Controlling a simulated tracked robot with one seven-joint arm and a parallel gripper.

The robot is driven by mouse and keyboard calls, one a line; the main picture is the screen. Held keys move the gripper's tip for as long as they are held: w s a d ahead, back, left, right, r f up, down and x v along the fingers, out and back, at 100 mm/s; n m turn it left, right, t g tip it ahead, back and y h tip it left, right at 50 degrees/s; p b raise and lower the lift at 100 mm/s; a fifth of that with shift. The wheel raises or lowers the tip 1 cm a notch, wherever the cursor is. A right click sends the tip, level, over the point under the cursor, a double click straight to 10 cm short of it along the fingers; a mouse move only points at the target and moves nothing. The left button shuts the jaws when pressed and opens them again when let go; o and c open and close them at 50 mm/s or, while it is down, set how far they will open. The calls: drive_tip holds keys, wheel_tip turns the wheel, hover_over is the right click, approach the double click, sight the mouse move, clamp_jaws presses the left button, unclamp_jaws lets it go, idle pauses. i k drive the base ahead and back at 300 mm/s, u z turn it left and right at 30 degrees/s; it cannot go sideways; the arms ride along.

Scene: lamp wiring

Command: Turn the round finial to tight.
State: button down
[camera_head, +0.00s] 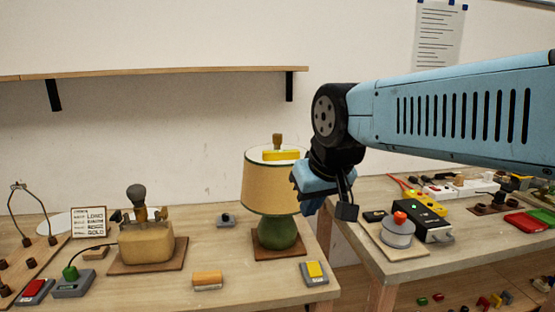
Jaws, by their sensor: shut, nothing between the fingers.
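The lamp has a tan shade (270,184) and a green base (278,233), and stands upright on a brown mat at the right end of the left table. A small brown finial (278,140) sticks up above the shade's top; how tight it sits cannot be told. A yellow piece (281,155) lies below it inside the shade's upper rim. My gripper (346,211) is shut and empty, pointing down to the right of the shade, lower than the finial. Part of my blue wrist is close to the shade's right edge, and whether they touch cannot be told.
A yellow-topped box (314,272) and an orange block (207,280) lie in front. A wall shelf (150,73) runs behind.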

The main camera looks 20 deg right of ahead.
sight(276, 138)
drive_tip(key=z, duration=0.95)
drive_tip(key=k, duration=0.8)
drive_tip(key=u, duration=0.6)
drive_tip(key=i, duration=1)
